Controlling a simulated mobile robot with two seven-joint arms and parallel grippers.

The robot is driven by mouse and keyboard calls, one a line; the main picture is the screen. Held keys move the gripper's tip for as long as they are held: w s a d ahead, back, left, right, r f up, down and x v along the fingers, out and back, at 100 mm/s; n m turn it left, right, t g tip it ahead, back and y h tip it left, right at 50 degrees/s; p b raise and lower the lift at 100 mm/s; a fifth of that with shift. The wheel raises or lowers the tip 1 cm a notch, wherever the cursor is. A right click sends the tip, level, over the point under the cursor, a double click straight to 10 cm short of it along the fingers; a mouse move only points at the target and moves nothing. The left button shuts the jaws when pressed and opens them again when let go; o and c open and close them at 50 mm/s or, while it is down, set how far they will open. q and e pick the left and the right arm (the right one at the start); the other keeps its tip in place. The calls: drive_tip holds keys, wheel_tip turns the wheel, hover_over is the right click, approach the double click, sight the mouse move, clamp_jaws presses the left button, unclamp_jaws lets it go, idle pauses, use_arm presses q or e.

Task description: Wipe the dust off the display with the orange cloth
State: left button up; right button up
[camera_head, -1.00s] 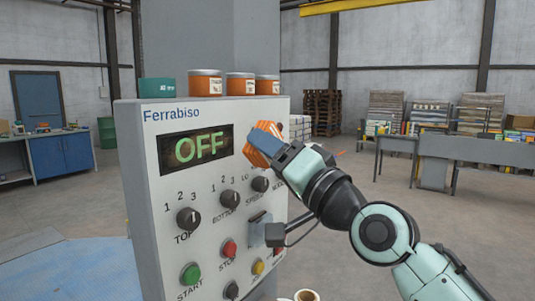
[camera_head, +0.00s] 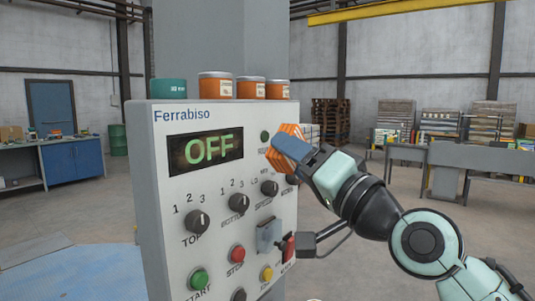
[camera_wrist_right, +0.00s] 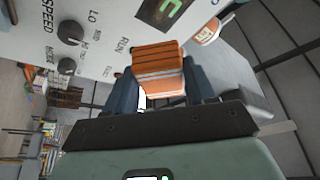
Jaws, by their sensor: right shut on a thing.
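The display (camera_head: 205,151) is a dark screen with green letters reading OFF, at the top of the light grey control panel. Brownish dust shows on it around the letters. It also shows in part at the top of the right wrist view (camera_wrist_right: 165,12). The orange cloth (camera_head: 289,138) is a folded, striped pad. My right gripper (camera_head: 285,149) is shut on the cloth, just right of the display and in front of the panel's right edge. In the right wrist view the cloth (camera_wrist_right: 158,70) sits between the two fingers. My left gripper is not in view.
Knobs (camera_head: 198,221), a red button (camera_head: 237,254) and a green button (camera_head: 199,279) stick out below the display. A small lever box (camera_head: 268,236) sits lower right. Several orange tins (camera_head: 215,85) and a teal box (camera_head: 169,89) stand on the panel's top.

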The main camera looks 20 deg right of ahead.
sight(270, 155)
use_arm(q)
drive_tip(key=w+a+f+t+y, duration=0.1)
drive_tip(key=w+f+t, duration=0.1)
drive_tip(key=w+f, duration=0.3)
use_arm(e)
drive_tip(key=w+a+p, duration=0.1)
drive_tip(key=w, duration=0.1)
drive_tip(key=w+a+p, duration=0.1)
drive_tip(key=a+p, duration=0.1)
drive_tip(key=shift+w+f, duration=0.1)
drive_tip(key=shift+w, duration=0.25)
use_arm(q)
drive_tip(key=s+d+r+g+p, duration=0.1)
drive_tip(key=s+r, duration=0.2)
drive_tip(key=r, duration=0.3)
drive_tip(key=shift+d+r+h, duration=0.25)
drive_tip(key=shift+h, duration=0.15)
use_arm(e)
drive_tip(key=shift+w+a, duration=0.55)
drive_tip(key=shift+w, duration=0.2)
use_arm(q)
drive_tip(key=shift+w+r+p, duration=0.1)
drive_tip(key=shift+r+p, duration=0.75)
drive_tip(key=shift+p, duration=0.15)
use_arm(e)
drive_tip(key=shift+w+a, duration=0.65)
drive_tip(key=shift+w, duration=0.2)
